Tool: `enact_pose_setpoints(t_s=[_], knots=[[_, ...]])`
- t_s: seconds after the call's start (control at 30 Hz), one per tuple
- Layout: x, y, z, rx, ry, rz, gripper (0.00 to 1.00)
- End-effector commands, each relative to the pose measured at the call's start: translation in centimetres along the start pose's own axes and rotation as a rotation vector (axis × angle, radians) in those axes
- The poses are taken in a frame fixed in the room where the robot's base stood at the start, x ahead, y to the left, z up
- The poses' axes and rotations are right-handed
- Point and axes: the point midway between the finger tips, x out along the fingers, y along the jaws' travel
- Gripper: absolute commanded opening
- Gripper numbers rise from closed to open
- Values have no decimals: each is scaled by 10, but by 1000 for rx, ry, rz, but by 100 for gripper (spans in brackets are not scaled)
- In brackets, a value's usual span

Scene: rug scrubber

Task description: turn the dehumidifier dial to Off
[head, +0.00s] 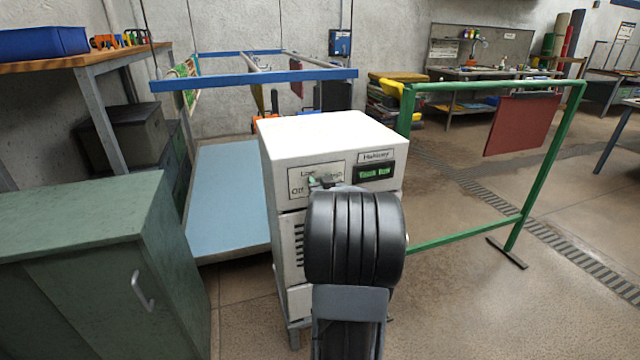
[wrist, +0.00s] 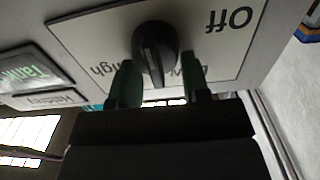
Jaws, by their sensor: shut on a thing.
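The dehumidifier (head: 330,130) is a white cabinet in the middle of the head view. The black dial (wrist: 155,48) shows in the wrist view, where the labels are upside down. Its ridge runs roughly up and down there; I cannot tell for sure which label it marks. My gripper (wrist: 158,85) has its green fingers on either side of the dial, shut on it. In the head view my black wrist hides most of the gripper and part of the front.
A green-lit display (head: 375,172) sits right of the dial plate. A green cabinet (head: 90,250) stands at left. A blue-topped platform (head: 230,200) is behind, under a blue rail. A green frame (head: 545,160) stands at right. Bare floor lies at the lower right.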

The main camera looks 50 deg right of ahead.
Motion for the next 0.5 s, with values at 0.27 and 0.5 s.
enact_pose_setpoints(t_s=[0.27, 0.5], knots=[[1, -2, 4, -77, 2, -4, 19], [1, -5, 7, -265, 4, -4, 19]])
